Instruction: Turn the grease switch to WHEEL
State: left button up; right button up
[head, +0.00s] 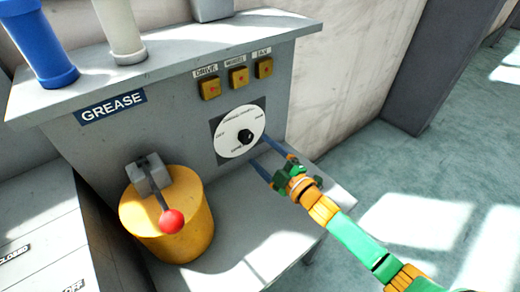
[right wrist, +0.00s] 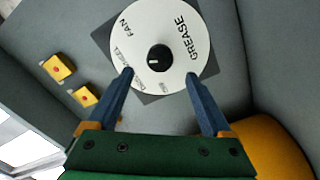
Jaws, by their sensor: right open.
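The switch dial is a white disc (head: 228,138) with a black round knob (head: 245,136) at its centre, on the grey panel's front. In the right wrist view the knob (right wrist: 159,58) carries a small pale mark on its left side. The disc (right wrist: 170,25) reads GREASE on the right and FAN at upper left; a partly legible word ending in EEL is at lower left. My right gripper (head: 264,152) is open, its two blue fingers pointing at the dial. In the wrist view its fingertips (right wrist: 159,73) stand apart on either side, just below the knob, not closed on it. My left gripper is out of view.
A blue GREASE sign (head: 111,106) is on the panel's left. Three yellow buttons (head: 238,78) sit above the dial. A yellow drum (head: 180,225) with a red-balled lever (head: 172,221) stands left of the dial. Blue (head: 40,45) and cream (head: 122,30) cylinders stand on top.

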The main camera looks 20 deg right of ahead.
jog(key=shift+o, duration=1.3)
jog(key=shift+p+v, duration=1.05)
jog(key=shift+v, duration=1.2)
jog(key=s+d+r+p, duration=0.2)
jog(key=s+p, duration=0.2)
jog(key=s, duration=0.2)
jog(key=shift+s+d, duration=0.25)
jog(key=shift+d, duration=0.05)
